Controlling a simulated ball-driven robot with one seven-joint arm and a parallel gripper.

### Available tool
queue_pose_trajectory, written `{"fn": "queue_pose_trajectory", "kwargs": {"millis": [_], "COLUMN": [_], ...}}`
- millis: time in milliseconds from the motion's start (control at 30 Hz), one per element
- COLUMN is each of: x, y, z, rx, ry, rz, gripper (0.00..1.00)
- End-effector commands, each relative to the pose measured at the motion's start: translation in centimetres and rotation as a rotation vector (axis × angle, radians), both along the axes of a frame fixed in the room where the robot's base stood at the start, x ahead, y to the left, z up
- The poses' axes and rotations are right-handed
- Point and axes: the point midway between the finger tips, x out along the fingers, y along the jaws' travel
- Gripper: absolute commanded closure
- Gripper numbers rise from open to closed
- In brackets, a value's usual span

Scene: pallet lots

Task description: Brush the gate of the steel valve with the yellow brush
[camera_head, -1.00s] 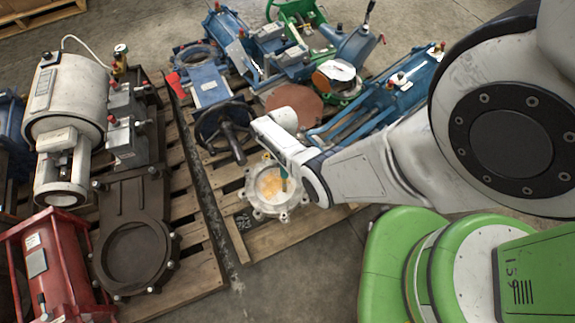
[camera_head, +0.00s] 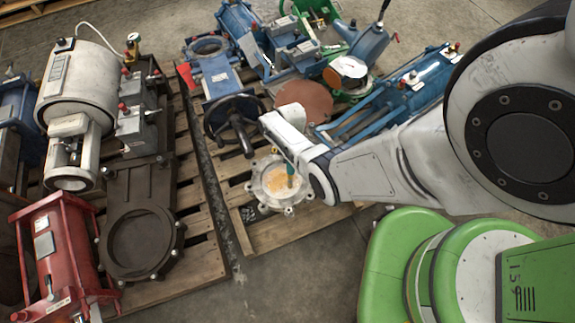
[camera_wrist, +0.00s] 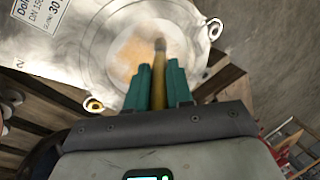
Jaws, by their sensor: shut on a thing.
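The steel valve (camera_head: 256,186) is a silver round body with lugs, lying flat near the pallet's front edge. In the wrist view the steel valve (camera_wrist: 75,52) shows a white label. Its pale round gate (camera_wrist: 127,52) carries orange-yellow patches, which also show on the gate in the head view (camera_head: 275,187). My gripper (camera_wrist: 157,82) has teal fingers shut on the yellow brush (camera_wrist: 159,76). The brush points at the gate, its dark tip over the gate's right part. I cannot tell if it touches. In the head view my gripper (camera_head: 291,170) is small over the valve.
A black handwheel (camera_head: 232,122) and a brown disc (camera_head: 303,100) lie just behind the valve. Blue valves (camera_head: 405,85) crowd the pallet's back and right. A dark valve (camera_head: 140,240) and red actuator (camera_head: 62,250) stand left. Bare floor (camera_head: 300,270) lies in front.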

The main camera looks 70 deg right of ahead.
Motion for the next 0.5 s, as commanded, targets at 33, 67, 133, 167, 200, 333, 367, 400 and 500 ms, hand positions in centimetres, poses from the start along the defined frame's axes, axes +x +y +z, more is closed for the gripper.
{"fn": "queue_pose_trajectory", "kwargs": {"millis": [33,67,133,167,200,333,367,400,500], "x": [0.1,0.1,0.4,0.5,0.7,1.3,1.4,1.4,1.4], "y": [0.0,0.1,0.4,0.5,0.8,1.5,1.7,1.8,1.8], "z": [0.0,0.0,0.0,-0.1,-0.1,-0.2,-0.3,-0.3,-0.3], "rx": [0.000,0.000,0.000,0.000,0.000,-0.001,-0.001,-0.001,0.000], "ry": [0.000,-0.001,-0.001,-0.001,-0.001,-0.001,-0.001,-0.001,-0.001], "rz": [0.001,0.002,0.003,0.003,0.003,0.004,0.003,0.002,0.000], "gripper": [1.00,1.00,1.00,1.00,1.00,1.00,1.00,1.00,1.00]}}
